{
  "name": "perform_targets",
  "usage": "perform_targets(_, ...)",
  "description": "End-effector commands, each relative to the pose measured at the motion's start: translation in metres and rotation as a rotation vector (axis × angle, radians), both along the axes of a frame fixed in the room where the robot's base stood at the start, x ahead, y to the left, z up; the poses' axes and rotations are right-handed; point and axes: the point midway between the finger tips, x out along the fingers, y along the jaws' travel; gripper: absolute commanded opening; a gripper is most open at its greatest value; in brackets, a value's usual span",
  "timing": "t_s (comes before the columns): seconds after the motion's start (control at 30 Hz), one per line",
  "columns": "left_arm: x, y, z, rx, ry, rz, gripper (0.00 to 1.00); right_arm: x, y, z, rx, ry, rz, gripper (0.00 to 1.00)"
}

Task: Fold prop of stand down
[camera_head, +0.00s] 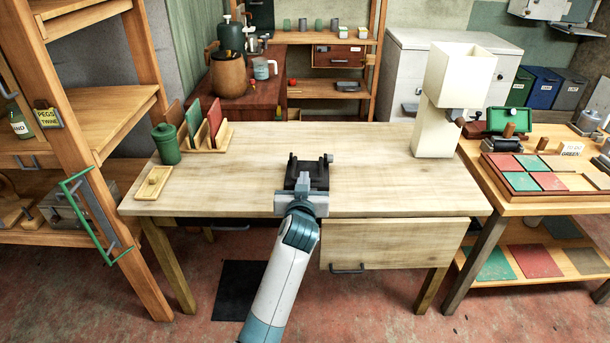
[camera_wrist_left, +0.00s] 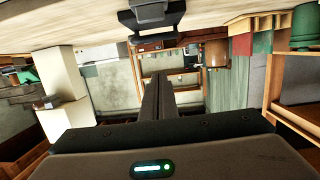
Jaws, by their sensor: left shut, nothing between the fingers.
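A small black stand (camera_head: 321,172) is near the front middle of the wooden table (camera_head: 395,190). Two short ends stick up at its far side. My left gripper (camera_head: 303,178) is in front of and over the stand, covering much of it. In the left wrist view, the gripper (camera_wrist_left: 155,80) shows shut fingers with nothing between them. The dark stand (camera_wrist_left: 150,28) appears at the top of that view, with a lighter plate, apart from the fingertips in the picture. The prop cannot be clearly told from the rest of the stand. My right gripper is not in view.
A green jar (camera_head: 166,144), a file rack (camera_head: 208,145) and a small wooden tray (camera_head: 153,183) are on the table's left. A cream machine (camera_head: 436,130) stands at its back right. The tabletop on both sides of the stand is clear. A drawer (camera_head: 390,243) hangs below the front edge.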

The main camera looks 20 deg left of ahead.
Motion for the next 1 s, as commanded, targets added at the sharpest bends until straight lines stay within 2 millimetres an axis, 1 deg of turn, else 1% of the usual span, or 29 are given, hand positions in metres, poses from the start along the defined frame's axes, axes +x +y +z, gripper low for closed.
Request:
perform_targets(0.03,-0.008,-0.002,0.000,-0.002,0.000,-0.001,0.00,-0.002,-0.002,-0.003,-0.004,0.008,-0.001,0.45)
perform_targets(0.1,-0.016,-0.004,0.003,-0.002,-0.001,-0.001,0.00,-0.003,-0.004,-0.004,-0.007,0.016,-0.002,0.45)
perform_targets(0.2,-0.025,-0.006,0.004,0.000,0.000,0.000,0.00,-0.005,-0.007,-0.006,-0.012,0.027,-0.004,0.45)
perform_targets(0.3,-0.030,-0.007,0.006,0.000,-0.001,0.000,0.00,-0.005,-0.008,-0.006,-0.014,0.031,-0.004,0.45)
perform_targets(0.83,-0.033,-0.008,0.007,0.001,0.000,0.000,0.00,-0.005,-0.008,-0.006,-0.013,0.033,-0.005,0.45)
perform_targets(0.93,-0.033,-0.009,0.001,0.003,0.007,-0.005,0.00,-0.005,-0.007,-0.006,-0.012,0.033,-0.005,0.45)
perform_targets(1.0,-0.034,-0.011,-0.009,0.007,0.020,-0.014,0.00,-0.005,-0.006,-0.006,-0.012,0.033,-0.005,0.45)
